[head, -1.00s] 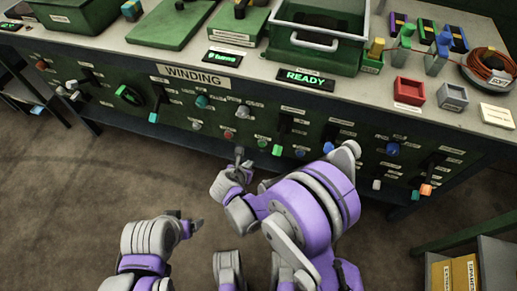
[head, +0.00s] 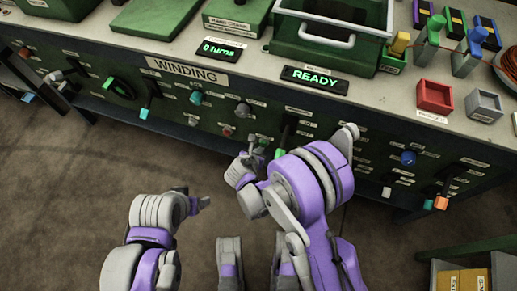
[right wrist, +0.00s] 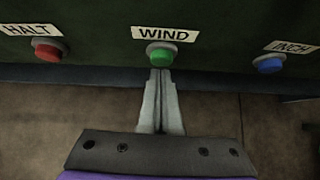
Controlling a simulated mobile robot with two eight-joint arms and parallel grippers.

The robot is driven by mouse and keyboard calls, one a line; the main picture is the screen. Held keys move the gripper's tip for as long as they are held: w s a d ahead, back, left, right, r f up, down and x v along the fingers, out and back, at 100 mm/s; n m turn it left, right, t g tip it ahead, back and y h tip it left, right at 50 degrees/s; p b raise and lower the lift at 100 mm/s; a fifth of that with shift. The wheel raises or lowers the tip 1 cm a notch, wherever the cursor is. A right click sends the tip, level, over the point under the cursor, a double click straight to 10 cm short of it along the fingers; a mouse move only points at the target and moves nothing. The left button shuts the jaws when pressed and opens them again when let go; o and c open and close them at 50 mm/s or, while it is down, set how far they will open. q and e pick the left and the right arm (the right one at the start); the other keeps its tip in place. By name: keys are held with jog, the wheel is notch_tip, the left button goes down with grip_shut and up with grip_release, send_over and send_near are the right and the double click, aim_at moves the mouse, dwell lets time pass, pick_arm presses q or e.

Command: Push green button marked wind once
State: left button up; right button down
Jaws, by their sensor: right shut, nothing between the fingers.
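The green button (right wrist: 160,54) sits under a white WIND label (right wrist: 164,34) on the dark green panel in the right wrist view. My right gripper (right wrist: 160,73) is shut and empty. Its fingertips point at the panel, at the lower edge of the green button in the picture; I cannot tell whether they touch it. In the head view my right gripper (head: 257,146) is at the front of the panel, below the READY display. My left gripper (head: 194,199) is low and apart from the panel; its finger gap is unclear.
A red button (right wrist: 48,50) marked HALT is to the left and a blue button (right wrist: 268,64) marked INCH to the right. Other knobs and levers line the panel. A display (head: 222,48) reads 0 turns and another (head: 314,78) reads READY. The floor in front is clear.

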jog(key=shift+w+d, duration=0.1)
jog(key=shift+w, duration=0.1)
